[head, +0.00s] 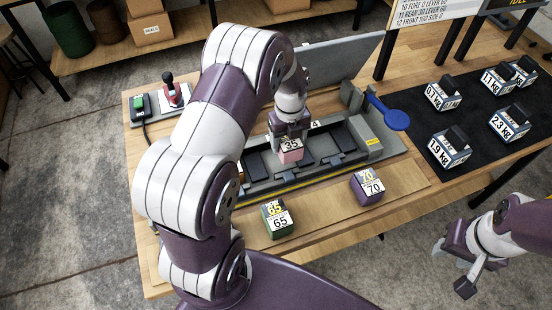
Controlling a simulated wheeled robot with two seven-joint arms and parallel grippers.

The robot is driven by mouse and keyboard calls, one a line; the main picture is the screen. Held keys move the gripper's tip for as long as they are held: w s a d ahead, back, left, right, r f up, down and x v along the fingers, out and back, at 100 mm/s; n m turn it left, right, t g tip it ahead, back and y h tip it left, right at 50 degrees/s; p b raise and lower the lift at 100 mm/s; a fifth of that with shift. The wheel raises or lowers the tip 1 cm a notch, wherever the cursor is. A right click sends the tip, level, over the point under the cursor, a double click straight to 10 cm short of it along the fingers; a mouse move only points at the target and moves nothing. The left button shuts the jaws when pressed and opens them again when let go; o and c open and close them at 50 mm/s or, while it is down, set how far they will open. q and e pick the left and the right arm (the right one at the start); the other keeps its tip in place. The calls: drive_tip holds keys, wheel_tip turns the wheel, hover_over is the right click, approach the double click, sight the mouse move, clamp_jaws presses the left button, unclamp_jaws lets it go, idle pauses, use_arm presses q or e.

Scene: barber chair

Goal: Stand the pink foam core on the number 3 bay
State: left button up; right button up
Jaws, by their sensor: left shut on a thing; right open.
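The pink foam core (291,156), a small block with a white label reading 35, is over the grey bayed fixture (372,143). My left gripper (290,141) points down and is shut on it. The core is at or just above one of the dark bays; I cannot tell whether its base touches. A number 4 tag (314,125) shows just right of the gripper. The number 3 tag is not visible; my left arm and gripper cover part of the fixture's back edge. My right gripper (452,270) is open and empty at the lower right, off the table.
A green block labelled 65 (279,220) and a purple block labelled 70 (368,187) stand on the front wooden strip. A blue paddle-ended lever (388,113) is at the fixture's right. Several labelled weights sit on the black mat (473,122).

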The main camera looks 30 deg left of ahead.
use_arm(q)
drive_tip(key=shift+s+a+f+b, duration=0.25)
drive_tip(key=shift+a+f, duration=0.15)
drive_tip(key=shift+a, duration=0.2)
drive_tip(key=shift+s+a+f+b, duration=0.1)
drive_tip(key=shift+s+a+f, duration=0.15)
drive_tip(key=shift+a+f, duration=0.25)
wheel_tip(320, 180, down, 4)
drive_tip(key=b, duration=0.4)
drive_tip(key=shift+d, duration=0.1)
drive_tip(key=shift+r, duration=0.25)
drive_tip(key=shift+f, duration=0.15)
drive_tip(key=o, duration=1.1)
drive_tip(key=shift+c, duration=0.2)
